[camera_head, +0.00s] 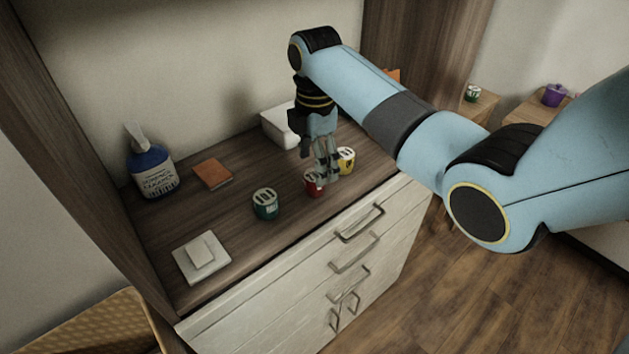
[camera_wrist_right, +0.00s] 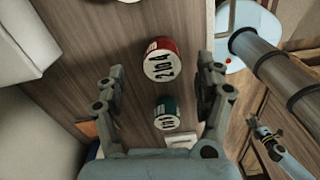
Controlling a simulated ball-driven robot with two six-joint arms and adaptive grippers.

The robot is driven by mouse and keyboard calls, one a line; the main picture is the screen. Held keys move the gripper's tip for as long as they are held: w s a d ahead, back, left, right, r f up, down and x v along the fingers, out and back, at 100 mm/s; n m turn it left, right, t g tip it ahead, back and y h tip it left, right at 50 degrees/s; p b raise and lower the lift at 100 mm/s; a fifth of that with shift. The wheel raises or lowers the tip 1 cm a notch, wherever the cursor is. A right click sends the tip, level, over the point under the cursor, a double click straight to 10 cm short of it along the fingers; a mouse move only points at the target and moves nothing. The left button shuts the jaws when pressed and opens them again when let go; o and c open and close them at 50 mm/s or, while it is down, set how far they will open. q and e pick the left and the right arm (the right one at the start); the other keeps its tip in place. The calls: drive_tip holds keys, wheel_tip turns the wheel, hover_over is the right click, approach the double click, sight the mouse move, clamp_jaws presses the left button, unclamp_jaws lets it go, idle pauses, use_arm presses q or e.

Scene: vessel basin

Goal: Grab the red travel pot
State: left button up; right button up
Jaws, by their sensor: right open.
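The red travel pot (camera_head: 313,186) stands on the wooden cabinet top, near its front edge. It has a pale lid, and my gripper fingers partly cover it in the head view. My right gripper (camera_head: 327,178) points down over it, open and empty. In the right wrist view the red pot (camera_wrist_right: 162,62) shows between the spread fingers of the right gripper (camera_wrist_right: 160,76). Whether it is within finger depth is hard to tell. What looks like my left gripper (camera_wrist_right: 254,124) shows small in the right wrist view; its jaw state is unclear.
A green pot (camera_head: 265,204) stands left of the red one, a yellow pot (camera_head: 346,160) to its right. A white box (camera_head: 279,126), an orange-brown book (camera_head: 212,174), a blue bottle (camera_head: 152,171) and white square plates (camera_head: 201,259) are also on top. Side panels bound the cabinet.

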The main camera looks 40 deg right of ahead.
sight(310, 187)
wheel_tip(310, 187, down, 5)
drive_tip(key=shift+s+f+p, duration=0.1)
drive_tip(key=shift+p, duration=0.2)
drive_tip(key=c, duration=1)
drive_tip(key=shift+c, duration=0.2)
